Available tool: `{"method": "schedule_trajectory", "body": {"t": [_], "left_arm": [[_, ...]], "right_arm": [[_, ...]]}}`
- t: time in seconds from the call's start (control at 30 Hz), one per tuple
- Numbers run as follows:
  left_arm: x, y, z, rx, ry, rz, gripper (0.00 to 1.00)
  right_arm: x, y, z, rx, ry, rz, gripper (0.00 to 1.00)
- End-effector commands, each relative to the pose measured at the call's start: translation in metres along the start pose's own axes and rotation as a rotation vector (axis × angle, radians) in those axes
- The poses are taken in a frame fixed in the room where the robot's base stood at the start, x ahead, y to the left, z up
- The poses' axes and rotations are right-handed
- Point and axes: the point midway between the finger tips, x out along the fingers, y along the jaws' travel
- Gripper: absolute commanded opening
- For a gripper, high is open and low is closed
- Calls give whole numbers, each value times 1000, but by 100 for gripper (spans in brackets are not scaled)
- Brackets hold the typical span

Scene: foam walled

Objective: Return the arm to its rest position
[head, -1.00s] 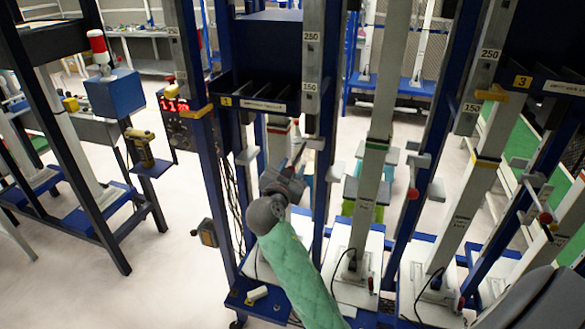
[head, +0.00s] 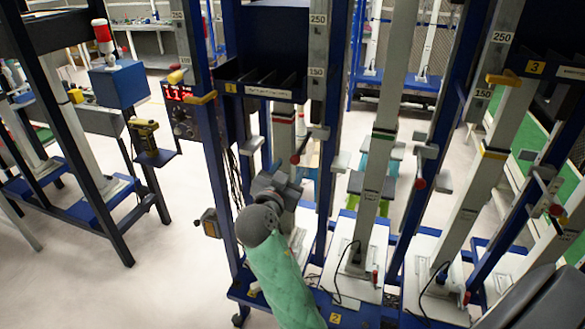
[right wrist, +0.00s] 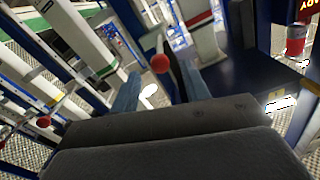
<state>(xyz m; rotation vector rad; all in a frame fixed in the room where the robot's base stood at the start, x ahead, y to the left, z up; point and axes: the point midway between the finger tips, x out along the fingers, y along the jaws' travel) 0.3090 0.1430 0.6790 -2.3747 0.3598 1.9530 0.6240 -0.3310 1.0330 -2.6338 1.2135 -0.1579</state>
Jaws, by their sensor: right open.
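My right gripper (head: 279,181) is in the middle of the head view, at the end of my green-sleeved arm, in front of a white upright column of the blue-framed rack. Its jaws show apart and empty in the right wrist view (right wrist: 158,82). A red ball knob (head: 295,159) on a lever is just above the gripper in the head view. In the right wrist view a red ball knob (right wrist: 160,63) appears between the fingers, but I cannot tell its distance from them. My left gripper is not in view.
The blue rack frame (head: 206,130) and several white columns (head: 372,170) stand close around my right arm. Open pale floor (head: 180,265) lies to the left, before a dark-framed bench.

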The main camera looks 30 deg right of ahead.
Motion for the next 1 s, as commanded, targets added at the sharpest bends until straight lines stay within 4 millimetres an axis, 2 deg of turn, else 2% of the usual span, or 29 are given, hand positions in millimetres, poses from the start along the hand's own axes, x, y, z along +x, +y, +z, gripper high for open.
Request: {"method": "schedule_trajectory", "body": {"t": [0.2,0.73,1.0], "left_arm": [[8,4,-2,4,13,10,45],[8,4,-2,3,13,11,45],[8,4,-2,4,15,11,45]], "right_arm": [[-11,0,-1,1,0,0,46],[-11,0,-1,-3,0,1,46],[-11,4,5,-149,-29,16,46]]}}
